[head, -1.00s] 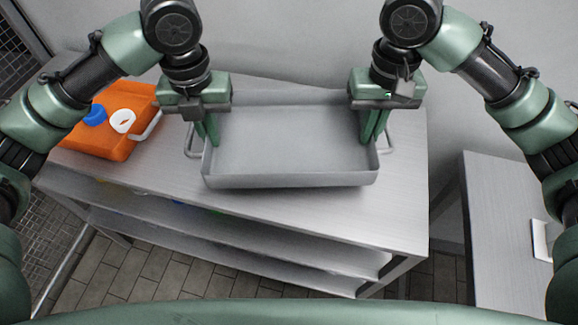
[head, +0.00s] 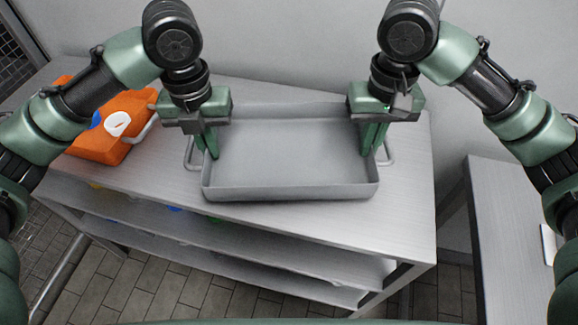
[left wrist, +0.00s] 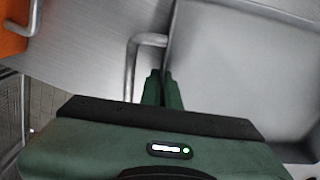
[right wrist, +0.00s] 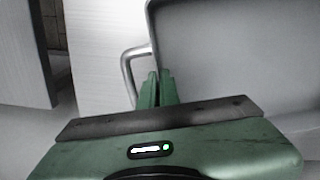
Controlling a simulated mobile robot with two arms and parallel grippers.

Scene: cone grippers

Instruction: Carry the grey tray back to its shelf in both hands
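The grey tray (head: 290,193) is a shallow rectangular pan with a wire handle at each end. It is level at the top of a metal shelf unit (head: 405,195); I cannot tell whether it touches the surface. My left gripper (head: 210,150) has its fingers closed together over the tray's left wall, beside the left handle (left wrist: 133,60). My right gripper (head: 372,148) has its fingers closed over the right wall, beside the right handle (right wrist: 127,75). In both wrist views the tray wall runs down between the fingertips, which hide the gripped rim.
An orange case (head: 95,150) with blue and white round parts and a metal handle stands left of the tray. Lower shelves (head: 240,242) hold small coloured items. Another metal table (head: 505,225) stands to the right, across a gap. A wall is behind.

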